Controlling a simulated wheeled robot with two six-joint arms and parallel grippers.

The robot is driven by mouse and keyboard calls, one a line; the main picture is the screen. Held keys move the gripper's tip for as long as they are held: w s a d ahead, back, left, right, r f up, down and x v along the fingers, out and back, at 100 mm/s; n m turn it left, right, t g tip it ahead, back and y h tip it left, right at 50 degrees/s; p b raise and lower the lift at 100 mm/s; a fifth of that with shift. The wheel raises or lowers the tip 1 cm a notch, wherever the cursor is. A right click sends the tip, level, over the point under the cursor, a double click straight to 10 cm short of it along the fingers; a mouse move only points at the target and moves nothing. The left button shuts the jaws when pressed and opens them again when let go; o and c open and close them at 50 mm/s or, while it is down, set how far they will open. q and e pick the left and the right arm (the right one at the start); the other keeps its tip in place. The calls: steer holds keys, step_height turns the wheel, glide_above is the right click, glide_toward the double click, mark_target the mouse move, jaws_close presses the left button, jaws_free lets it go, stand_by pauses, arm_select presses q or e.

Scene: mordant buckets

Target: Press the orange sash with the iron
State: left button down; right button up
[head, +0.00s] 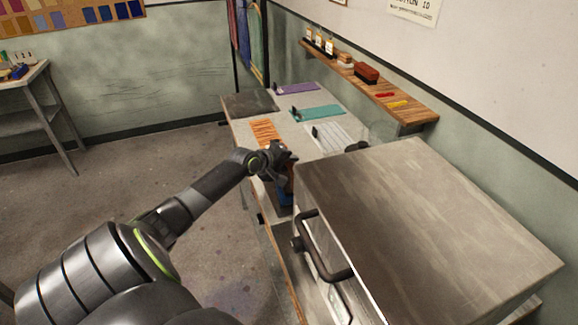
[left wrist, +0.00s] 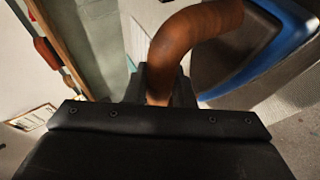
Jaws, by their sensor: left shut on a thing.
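The orange sash (head: 265,133) lies flat on the long table, just beyond my left gripper; its near part is hidden by my arm. My left gripper (head: 280,160) is shut on the iron's handle. The iron (head: 286,198) shows as a blue body below the gripper in the head view, partly hidden. In the left wrist view the iron's brown curved handle (left wrist: 190,40) runs up from between the fingers, with its blue-edged grey body behind. Whether the iron touches anything underneath cannot be told. My right gripper is not in view.
A large metal cabinet (head: 430,205) with a dark handle stands close on the right. Teal (head: 318,113), purple (head: 295,88) and pale striped (head: 332,138) cloths lie on the table, with a dark panel (head: 250,104) at its far left. A wall shelf (head: 415,110) runs above.

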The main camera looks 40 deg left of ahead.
arm_select(q)
step_height(320, 180, up, 9)
steer(key=shift+w+f+b, duration=0.1)
steer(key=shift+f+b, duration=0.1)
steer(key=shift+b, duration=0.5)
steer(key=shift+r, duration=0.1)
steer(key=shift+f+b, duration=0.55)
steer(key=shift+b, duration=0.55)
steer(key=shift+a+r, duration=0.1)
